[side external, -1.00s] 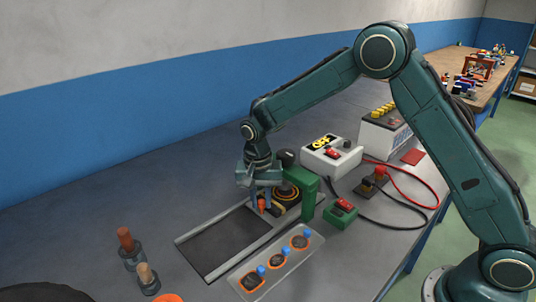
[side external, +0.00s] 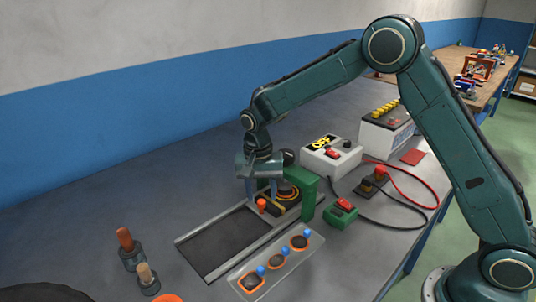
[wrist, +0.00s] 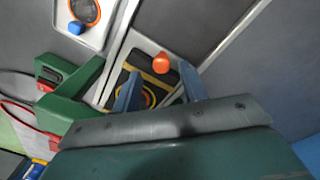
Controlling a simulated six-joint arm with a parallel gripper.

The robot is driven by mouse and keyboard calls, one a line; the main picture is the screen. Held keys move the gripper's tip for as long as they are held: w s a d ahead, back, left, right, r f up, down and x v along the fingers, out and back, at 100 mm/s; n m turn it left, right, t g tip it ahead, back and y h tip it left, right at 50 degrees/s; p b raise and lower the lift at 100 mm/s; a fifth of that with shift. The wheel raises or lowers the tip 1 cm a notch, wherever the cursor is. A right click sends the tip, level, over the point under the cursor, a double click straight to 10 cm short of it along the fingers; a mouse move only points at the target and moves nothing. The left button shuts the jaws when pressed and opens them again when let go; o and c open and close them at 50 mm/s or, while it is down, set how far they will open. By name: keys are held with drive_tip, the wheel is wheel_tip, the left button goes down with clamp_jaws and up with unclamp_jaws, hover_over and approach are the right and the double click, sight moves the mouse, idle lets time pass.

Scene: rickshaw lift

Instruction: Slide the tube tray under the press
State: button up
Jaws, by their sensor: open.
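The tube tray (wrist: 142,45) is a pale plate with an orange knob (side external: 262,204). It sits at the far end of the rails, against the green press (side external: 308,197). A black piece with yellow stripes and an orange ring (wrist: 150,72) shows beside the knob in the wrist view; my fingers partly cover it. The press has a black knob (side external: 288,157) on top. My gripper (side external: 262,188) is open and empty, its fingers pointing down just above the orange knob, apart from it. The wrist view also shows the knob (wrist: 161,64) clear of both fingers.
A clear tray (side external: 275,264) with several orange-ringed pieces lies beside the rails. A green switch box (side external: 340,213), a white control box (side external: 330,158) and red and black cables lie right of the press. Two wooden-handled tools (side external: 128,245) stand at left. The dark rail bed (side external: 220,243) is empty.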

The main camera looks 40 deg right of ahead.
wheel_tip(320, 180, up, 12)
drive_tip(key=shift+w+a+f, duration=0.2)
drive_tip(key=shift+w, duration=0.05)
idle(0.5)
drive_tip(key=s+d+r+n+t, duration=0.3)
drive_tip(key=s+d+r+n, duration=0.15)
drive_tip(key=s+r, duration=0.8)
drive_tip(key=s+d+f+n+t, duration=0.1)
drive_tip(key=s+f+n, duration=0.1)
drive_tip(key=s, duration=0.7)
drive_tip(key=s+d+f+n+t, duration=0.2)
drive_tip(key=s, duration=0.8)
drive_tip(key=shift+s+d, duration=0.15)
drive_tip(key=shift+n, duration=0.25)
